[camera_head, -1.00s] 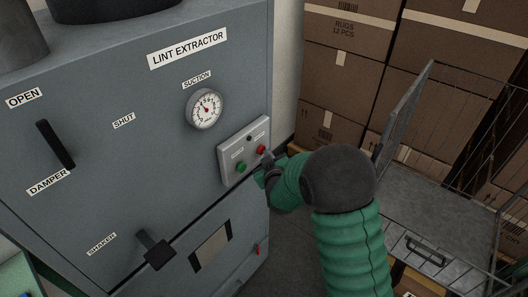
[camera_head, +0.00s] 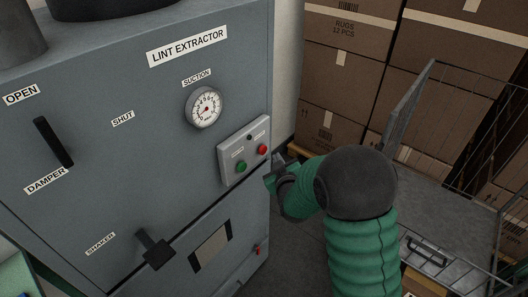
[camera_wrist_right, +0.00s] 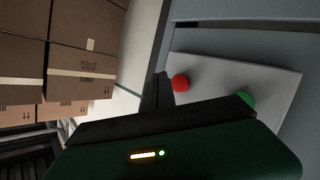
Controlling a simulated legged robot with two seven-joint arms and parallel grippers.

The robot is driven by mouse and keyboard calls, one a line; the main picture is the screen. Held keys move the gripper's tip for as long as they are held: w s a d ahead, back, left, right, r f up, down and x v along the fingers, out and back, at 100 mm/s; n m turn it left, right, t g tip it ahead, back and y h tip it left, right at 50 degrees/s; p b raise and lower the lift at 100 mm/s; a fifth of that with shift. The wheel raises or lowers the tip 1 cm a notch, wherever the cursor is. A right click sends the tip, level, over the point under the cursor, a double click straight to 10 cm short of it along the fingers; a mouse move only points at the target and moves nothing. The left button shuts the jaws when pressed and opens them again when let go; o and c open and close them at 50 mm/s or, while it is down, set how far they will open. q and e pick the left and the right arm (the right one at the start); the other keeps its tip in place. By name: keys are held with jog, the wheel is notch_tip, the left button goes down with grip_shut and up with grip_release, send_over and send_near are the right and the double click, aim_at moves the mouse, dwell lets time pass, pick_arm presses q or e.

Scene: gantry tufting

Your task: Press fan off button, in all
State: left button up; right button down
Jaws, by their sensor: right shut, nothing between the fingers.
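The grey lint extractor (camera_head: 95,120) carries a pale control box (camera_head: 230,174) on its front. The box has a red button (camera_head: 262,149) and a green button (camera_head: 241,166), with a small dark dot above them. My right gripper (camera_head: 276,160), on the green-sleeved arm, is shut and empty just right of the box, apart from it. In the right wrist view, its dark fingers (camera_wrist_right: 158,85) stand beside the red button (camera_wrist_right: 180,83), and the green button (camera_wrist_right: 245,98) is partly behind the gripper. The small labels above the buttons are unreadable. My left gripper is not in view.
A suction gauge (camera_head: 204,107) sits above the box. A damper handle (camera_head: 54,143) and a shaker handle (camera_head: 155,250) stick out from the front. Stacked cartons (camera_head: 345,75) and a wire cage cart (camera_head: 440,215) stand to the right.

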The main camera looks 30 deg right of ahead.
jog(key=shift+s+d, duration=0.3)
jog(key=shift+s, duration=0.4)
jog(key=shift+s+d, duration=0.25)
jog(key=shift+s, duration=0.45)
